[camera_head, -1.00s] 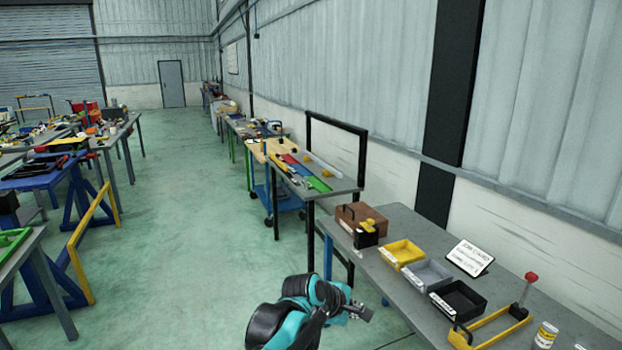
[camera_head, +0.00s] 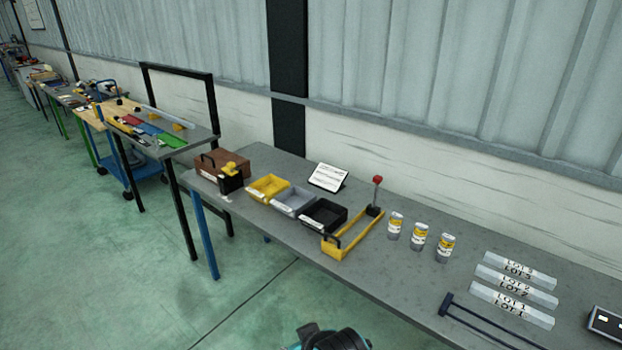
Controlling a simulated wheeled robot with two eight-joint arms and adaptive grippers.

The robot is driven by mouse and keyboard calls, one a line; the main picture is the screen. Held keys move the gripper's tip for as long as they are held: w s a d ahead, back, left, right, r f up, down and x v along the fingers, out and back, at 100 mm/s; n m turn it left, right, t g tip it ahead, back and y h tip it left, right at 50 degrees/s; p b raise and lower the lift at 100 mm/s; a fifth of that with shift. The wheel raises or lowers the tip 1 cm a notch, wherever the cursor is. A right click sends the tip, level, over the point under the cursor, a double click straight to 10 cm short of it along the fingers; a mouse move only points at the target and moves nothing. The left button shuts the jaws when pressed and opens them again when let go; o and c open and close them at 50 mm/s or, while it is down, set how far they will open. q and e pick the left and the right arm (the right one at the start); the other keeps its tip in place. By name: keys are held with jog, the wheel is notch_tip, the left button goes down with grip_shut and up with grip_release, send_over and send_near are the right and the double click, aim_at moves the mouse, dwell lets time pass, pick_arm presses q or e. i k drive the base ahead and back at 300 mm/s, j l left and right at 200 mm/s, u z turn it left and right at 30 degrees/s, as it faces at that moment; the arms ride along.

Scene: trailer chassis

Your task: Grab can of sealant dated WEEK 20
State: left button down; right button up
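Three cans stand upright in a row on the grey workbench (camera_head: 400,258), each with a white and yellow label: a left can (camera_head: 395,226), a middle can (camera_head: 418,237) and a right can (camera_head: 444,248). The print on their labels is too small to read, so I cannot tell which is dated WEEK 20. Part of one of my arms, black and teal, shows at the bottom edge, well in front of the bench and apart from the cans. No gripper fingers can be made out.
Left of the cans are a yellow frame with a red-knobbed lever (camera_head: 352,238), black (camera_head: 323,216), grey (camera_head: 291,201) and yellow (camera_head: 268,188) bins, and a sign (camera_head: 328,177). To the right are clear LOT blocks (camera_head: 512,305) and a dark bar (camera_head: 480,318). Floor is open at left.

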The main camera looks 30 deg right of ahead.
aim_at(447, 240)
jog(key=z, duration=2)
jog(key=i+l+z, duration=0.1)
jog(key=i, duration=0.75)
jog(key=i+l+z, duration=0.1)
jog(key=i, duration=0.7)
